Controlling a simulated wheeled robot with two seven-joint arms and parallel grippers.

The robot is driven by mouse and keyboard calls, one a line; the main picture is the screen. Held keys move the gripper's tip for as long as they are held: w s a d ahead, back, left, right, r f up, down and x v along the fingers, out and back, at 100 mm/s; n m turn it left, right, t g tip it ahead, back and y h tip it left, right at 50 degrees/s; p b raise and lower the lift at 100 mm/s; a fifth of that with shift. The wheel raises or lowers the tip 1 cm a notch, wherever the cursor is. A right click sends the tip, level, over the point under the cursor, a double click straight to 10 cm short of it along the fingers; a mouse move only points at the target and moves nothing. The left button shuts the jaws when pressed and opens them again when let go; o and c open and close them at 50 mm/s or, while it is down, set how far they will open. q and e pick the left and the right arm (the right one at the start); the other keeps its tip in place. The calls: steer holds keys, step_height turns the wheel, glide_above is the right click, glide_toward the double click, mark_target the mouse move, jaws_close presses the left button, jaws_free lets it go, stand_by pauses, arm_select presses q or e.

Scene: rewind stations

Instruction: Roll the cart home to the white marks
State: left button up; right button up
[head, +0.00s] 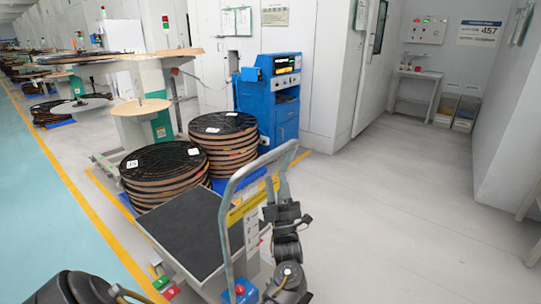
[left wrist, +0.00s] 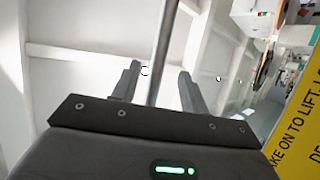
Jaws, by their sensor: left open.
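The cart (head: 188,238) has a dark flat deck with nothing on it and a raised grey tube handle (head: 228,188) with a yellow label. It stands in the lower middle of the head view. My left gripper (head: 276,182) is open at the right side of the handle, fingers pointing up. In the left wrist view a grey handle bar (left wrist: 163,45) shows between the open fingers (left wrist: 160,72); I cannot tell whether they touch it. I see no white floor marks. My right gripper is not in view.
Stacks of dark reels (head: 164,175) stand just beyond the cart, with a blue cabinet (head: 270,100) behind them. A yellow floor line (head: 88,212) runs along the left.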

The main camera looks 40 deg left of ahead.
mark_target(272, 153)
arm_select(q)
steer(key=p+x, duration=0.2)
steer(key=x, duration=0.7)
steer(key=shift+w+r, duration=0.15)
steer(key=shift+w, duration=0.05)
steer(key=shift+w+a+r, duration=0.25)
steer(key=shift+a+r, duration=0.2)
steer(key=shift+r, duration=0.05)
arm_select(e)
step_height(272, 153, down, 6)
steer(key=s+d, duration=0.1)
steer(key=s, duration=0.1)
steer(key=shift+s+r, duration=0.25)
arm_select(q)
jaws_close()
